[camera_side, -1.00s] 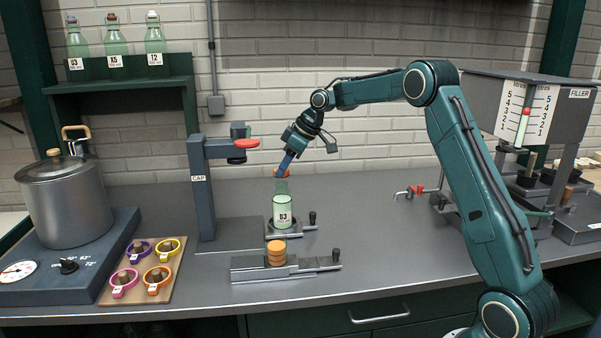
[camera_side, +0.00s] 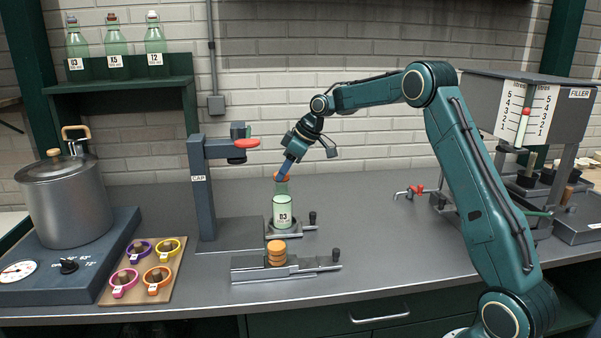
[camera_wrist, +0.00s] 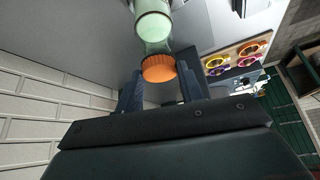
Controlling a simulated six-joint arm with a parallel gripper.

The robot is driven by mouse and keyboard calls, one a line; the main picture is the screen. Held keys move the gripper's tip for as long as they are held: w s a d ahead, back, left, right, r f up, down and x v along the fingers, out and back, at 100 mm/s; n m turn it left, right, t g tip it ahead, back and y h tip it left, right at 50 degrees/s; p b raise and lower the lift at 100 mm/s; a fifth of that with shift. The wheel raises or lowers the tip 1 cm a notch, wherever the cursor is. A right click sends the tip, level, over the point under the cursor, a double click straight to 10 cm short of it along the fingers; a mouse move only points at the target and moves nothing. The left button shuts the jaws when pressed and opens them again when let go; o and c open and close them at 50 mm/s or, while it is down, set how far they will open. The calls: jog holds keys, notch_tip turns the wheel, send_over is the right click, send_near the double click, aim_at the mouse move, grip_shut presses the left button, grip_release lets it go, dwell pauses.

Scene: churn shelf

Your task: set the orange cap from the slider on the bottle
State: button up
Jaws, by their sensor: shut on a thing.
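My gripper (camera_side: 284,174) is shut on an orange cap (camera_wrist: 159,68), held between its two fingers over the bottle's mouth. The green bottle (camera_side: 283,212), labelled 83 or similar, stands upright on a small clamp base. The cap is at the top of the neck in the side view; I cannot tell whether it is touching or seated. In the wrist view the bottle (camera_wrist: 152,25) lines up just beyond the cap.
The capping post (camera_side: 203,190) with its red-tipped arm (camera_side: 246,143) stands left of the bottle. A board of coloured rings (camera_side: 145,271) and a large pot (camera_side: 66,203) are further left. The filler (camera_side: 555,105) stands at right.

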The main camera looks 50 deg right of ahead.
jog(key=shift+f, duration=0.7)
dwell(0.7)
dwell(0.4)
jog(key=o, duration=1)
jog(key=shift+c, duration=0.6)
jog(key=shift+r, duration=0.1)
jog(key=shift+r, duration=3.45)
